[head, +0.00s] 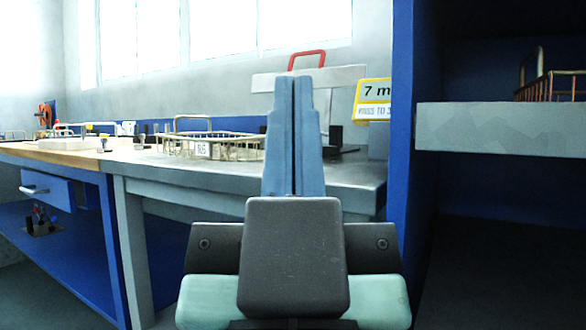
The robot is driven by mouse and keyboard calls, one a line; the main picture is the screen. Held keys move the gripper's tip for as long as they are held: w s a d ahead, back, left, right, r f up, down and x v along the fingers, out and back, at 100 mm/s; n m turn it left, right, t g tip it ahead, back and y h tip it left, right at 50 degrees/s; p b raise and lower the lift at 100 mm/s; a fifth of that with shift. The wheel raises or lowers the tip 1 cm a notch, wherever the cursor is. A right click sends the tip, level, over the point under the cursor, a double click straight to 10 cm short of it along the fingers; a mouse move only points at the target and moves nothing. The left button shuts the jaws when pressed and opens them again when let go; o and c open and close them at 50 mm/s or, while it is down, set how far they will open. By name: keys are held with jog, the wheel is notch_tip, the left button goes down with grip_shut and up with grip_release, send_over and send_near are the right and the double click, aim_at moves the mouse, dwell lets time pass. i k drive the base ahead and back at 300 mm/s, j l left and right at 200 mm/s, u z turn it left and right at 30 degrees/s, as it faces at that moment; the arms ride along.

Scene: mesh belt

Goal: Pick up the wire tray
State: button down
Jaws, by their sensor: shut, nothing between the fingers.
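A wire tray (215,147) with a raised handle and a small label reading 86 stands on the grey bench top, left of my gripper in the head view. My gripper (293,80) points up and away in the middle of the picture, its two blue fingers pressed together with nothing between them. A second wire tray (552,87), partly cut off by the picture edge, sits on the shelf at the right.
The grey bench (345,178) joins a wooden-topped bench (75,157) with small items at the left. A blue upright panel (402,190) and a grey shelf (500,128) stand at the right. A red-handled object (307,60) and a yellow sign (373,98) are behind my gripper.

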aim_at(205, 151)
jog(key=u, duration=0.25)
jog(key=i+j+z, duration=0.15)
jog(key=j+z, duration=0.25)
jog(key=i+j+z, duration=0.1)
jog(key=j+z, duration=0.75)
jog(key=i+l, duration=0.05)
